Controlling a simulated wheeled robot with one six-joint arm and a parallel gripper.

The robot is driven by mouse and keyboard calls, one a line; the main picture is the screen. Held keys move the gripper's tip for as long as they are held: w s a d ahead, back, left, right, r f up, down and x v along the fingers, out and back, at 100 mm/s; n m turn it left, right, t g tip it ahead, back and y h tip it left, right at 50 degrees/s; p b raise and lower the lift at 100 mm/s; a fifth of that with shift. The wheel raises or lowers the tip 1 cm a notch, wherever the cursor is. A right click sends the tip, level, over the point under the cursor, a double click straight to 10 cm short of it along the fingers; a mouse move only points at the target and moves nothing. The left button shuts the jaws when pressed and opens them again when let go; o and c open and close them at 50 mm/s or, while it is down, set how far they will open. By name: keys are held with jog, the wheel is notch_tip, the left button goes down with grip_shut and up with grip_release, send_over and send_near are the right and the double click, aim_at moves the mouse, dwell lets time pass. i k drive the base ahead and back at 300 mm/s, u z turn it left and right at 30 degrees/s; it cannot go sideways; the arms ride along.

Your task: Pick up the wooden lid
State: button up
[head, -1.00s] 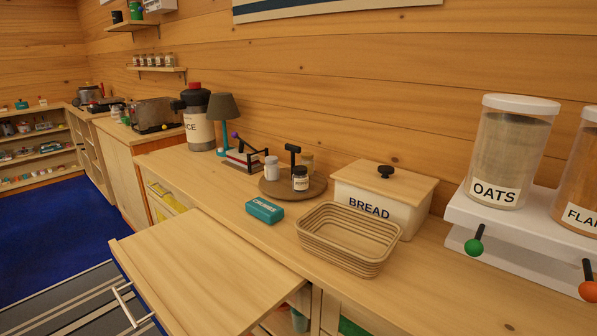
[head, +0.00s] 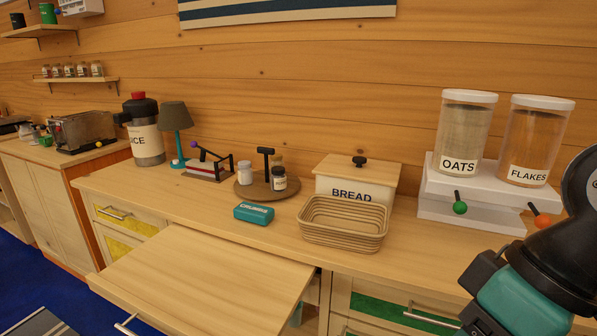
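The wooden lid (head: 372,170) is a light wood board with a black knob (head: 359,161) at its middle. It lies on the white bread bin (head: 327,187) marked BREAD, at the back of the counter against the log wall. A woven basket (head: 345,224) stands in front of the bin and hides part of its front. My arm shows at the lower right of the head view, apart from the lid and to its right. My gripper's fingertips cannot be made out.
A white dispenser stand (head: 447,207) with oats and flakes jars is right of the bin. A round tray (head: 252,193) with small jars and a teal box (head: 254,213) are to the left. A pulled-out wooden board (head: 205,278) juts from the counter's front.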

aim_at(361, 169)
jog(key=u, duration=0.05)
jog(key=i, duration=1)
